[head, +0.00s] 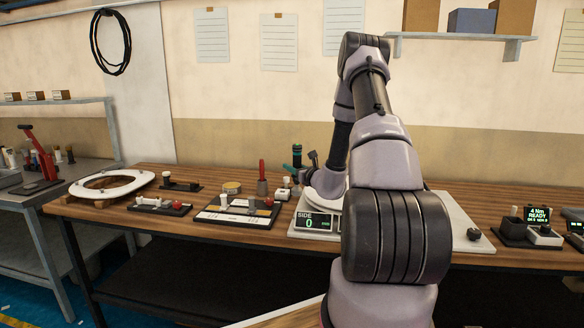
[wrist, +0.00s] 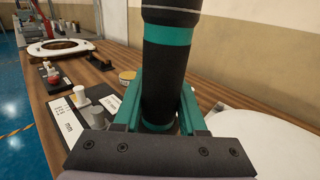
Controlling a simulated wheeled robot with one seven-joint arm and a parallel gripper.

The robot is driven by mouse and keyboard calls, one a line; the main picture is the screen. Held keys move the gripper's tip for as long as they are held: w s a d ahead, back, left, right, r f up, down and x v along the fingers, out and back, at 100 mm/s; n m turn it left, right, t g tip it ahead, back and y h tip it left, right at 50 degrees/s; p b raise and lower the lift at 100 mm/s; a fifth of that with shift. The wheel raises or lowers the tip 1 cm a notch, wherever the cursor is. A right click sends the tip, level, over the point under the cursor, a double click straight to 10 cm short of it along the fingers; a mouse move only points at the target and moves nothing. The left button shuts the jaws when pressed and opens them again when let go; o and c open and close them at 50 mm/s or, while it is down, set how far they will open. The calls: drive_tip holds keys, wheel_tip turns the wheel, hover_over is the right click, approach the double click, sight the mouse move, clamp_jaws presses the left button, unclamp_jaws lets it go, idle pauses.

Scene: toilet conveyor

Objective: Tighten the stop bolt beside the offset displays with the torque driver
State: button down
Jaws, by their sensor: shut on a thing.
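My gripper (wrist: 160,112) is shut on the torque driver (wrist: 168,75), a black cylinder with teal bands that stands up between the teal fingers in the wrist view. In the head view the driver (head: 297,156) shows small, upright, just left of my arm, above the bench. The offset display (head: 317,222) reads "SIDE 0" in green at the front left of a pale fixture plate (head: 459,222). I cannot pick out the stop bolt. The driver's lower tip is hidden in the wrist view.
A white toilet seat (wrist: 270,138) lies on the fixture, mostly behind my arm in the head view. A black tray with labels (head: 237,210), a red-handled tool (head: 262,170) and another seat ring (head: 112,184) are to the left. A "4 Nm READY" display (head: 537,214) stands right.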

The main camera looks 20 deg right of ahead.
sight(294, 188)
drive_tip(key=shift+d, duration=0.15)
drive_tip(key=shift+f, duration=2.9)
drive_tip(key=shift+s+f, duration=0.1)
drive_tip(key=shift+f, duration=1.35)
drive_tip(key=shift+r, duration=0.15)
idle(1.4)
